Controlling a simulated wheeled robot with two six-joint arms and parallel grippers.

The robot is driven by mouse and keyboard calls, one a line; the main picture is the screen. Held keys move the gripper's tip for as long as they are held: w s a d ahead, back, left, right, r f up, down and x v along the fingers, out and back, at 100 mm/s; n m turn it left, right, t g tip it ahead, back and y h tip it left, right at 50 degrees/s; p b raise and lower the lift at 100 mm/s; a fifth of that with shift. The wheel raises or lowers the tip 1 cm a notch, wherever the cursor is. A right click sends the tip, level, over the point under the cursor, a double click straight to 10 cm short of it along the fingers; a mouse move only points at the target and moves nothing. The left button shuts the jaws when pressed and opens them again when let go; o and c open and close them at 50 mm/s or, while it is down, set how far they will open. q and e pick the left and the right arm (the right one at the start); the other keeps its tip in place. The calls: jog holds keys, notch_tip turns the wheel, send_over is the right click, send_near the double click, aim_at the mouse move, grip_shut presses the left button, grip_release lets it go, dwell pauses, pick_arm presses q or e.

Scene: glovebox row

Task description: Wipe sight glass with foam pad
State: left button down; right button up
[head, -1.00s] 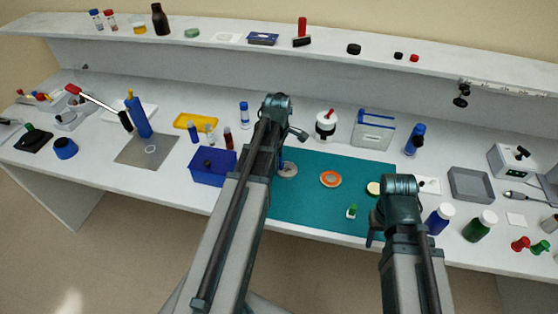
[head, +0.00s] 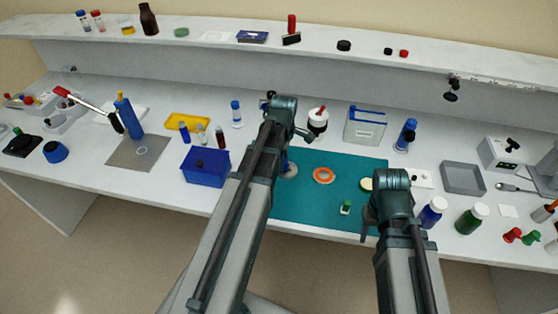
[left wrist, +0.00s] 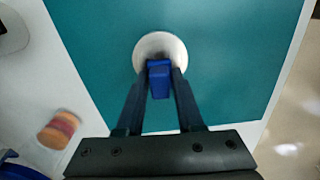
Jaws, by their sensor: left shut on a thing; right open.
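The sight glass looks to be the orange-rimmed disc (head: 323,175) lying flat on the teal mat (head: 305,205). The foam pad, a pale round disc (head: 289,170) with a blue grip, is left of it in the head view. My left gripper (left wrist: 160,75) is shut on the pad's blue grip (left wrist: 159,84), with the pale pad (left wrist: 150,46) beyond the fingertips over the mat. I cannot tell whether the pad touches the mat. My left arm hides most of that gripper in the head view. My right gripper (head: 369,222) is open near the mat's front right edge.
A small green-capped vial (head: 346,207) and a yellowish disc (head: 366,184) are on the mat's right part. A blue bin (head: 205,167) stands left of my left arm. Blue and green bottles (head: 471,219) stand right of the mat. The mat's front middle is clear.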

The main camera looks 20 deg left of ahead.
pick_arm(q)
jog(key=shift+d+f, duration=0.1)
jog(key=shift+d, duration=0.75)
jog(key=shift+w+r+p, duration=0.1)
jog(key=shift+r+p, duration=0.4)
notch_tip(320, 180, up, 5)
jog(key=p, duration=0.5)
notch_tip(320, 180, up, 3)
jog(key=p, duration=0.3)
jog(key=shift+r, duration=0.1)
jog(key=shift+a, duration=0.1)
